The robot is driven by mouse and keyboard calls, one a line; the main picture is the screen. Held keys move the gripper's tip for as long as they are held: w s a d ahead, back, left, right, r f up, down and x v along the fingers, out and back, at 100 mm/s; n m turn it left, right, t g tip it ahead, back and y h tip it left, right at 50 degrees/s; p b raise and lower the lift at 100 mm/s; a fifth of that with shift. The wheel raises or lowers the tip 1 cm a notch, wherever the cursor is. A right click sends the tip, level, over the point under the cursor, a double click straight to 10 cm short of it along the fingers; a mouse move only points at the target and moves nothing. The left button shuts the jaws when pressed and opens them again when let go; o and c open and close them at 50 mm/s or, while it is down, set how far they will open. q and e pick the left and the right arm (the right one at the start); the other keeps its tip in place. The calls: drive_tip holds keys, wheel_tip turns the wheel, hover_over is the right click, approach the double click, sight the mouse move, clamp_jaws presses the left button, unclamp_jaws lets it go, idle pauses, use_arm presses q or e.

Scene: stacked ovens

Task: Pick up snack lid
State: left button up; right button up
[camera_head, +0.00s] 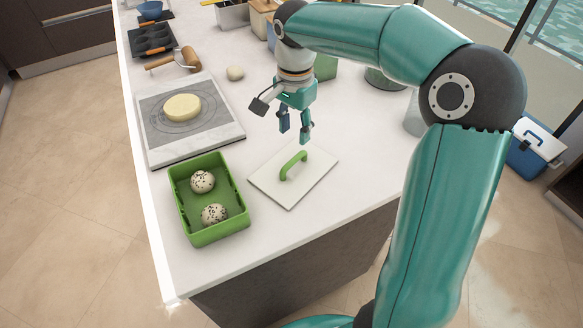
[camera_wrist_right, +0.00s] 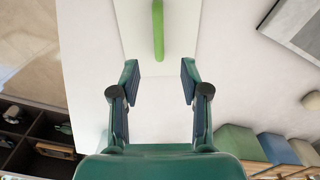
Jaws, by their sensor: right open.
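The snack lid (camera_head: 310,179) is a flat white square panel with a green arched handle (camera_head: 294,165). It lies on the white counter, right of the green snack box (camera_head: 209,230), which holds two speckled balls (camera_head: 203,181). My right gripper (camera_head: 294,134) is open and empty, above and just behind the lid's handle. In the right wrist view the lid (camera_wrist_right: 195,40) and its handle (camera_wrist_right: 158,30) show ahead of the open fingers (camera_wrist_right: 160,75), with the handle in line with the gap. My left gripper is not in view.
A board with dough (camera_head: 183,107) lies behind the box. A small white ball (camera_head: 235,72), a rolling pin (camera_head: 175,60) and a dark muffin tray (camera_head: 152,38) lie further back. The counter (camera_head: 230,285) is clear in front, near its edge.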

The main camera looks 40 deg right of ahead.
sight(294, 159)
wheel_tip(294, 159, down, 6)
drive_tip(key=shift+s+d+r, duration=0.1)
drive_tip(key=shift+r, duration=0.05)
drive_tip(key=shift+a+f+p, duration=0.15)
drive_tip(key=shift+f+p, duration=0.05)
drive_tip(key=shift+f, duration=1.1)
drive_tip(key=shift+a+f+p, duration=0.1)
drive_tip(key=shift+f+p, duration=0.05)
drive_tip(key=shift+f, duration=1.15)
clamp_jaws()
